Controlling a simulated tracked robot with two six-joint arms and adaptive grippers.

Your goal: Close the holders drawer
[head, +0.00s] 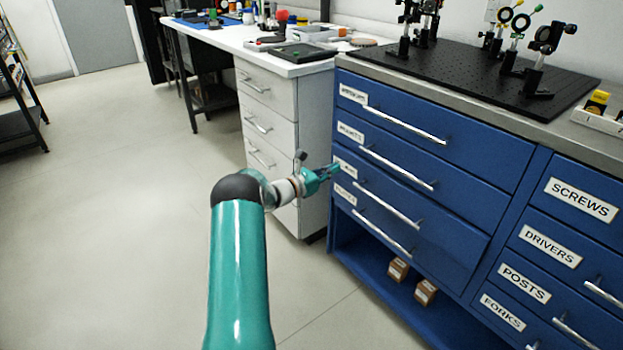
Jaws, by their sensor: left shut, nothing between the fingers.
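The blue cabinet (428,175) stands at the right, with a stack of wide drawers that have long silver handles and small white labels. These labels are too blurred for me to tell which drawer is the holders drawer. The wide drawer fronts look about flush; I cannot tell whether one stands slightly out. My left gripper (332,171) is shut and empty at the cabinet's left edge, by the third label (346,168) from the top, which it partly covers. I cannot tell whether it touches the front. My right gripper is not in view.
Narrower drawers labelled SCREWS (581,200), DRIVERS, POSTS and FORKS are at the right. Small cardboard boxes (425,291) lie in the open bay below. A black breadboard (470,75) with optics is on top. A white drawer unit (270,120) stands behind my gripper.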

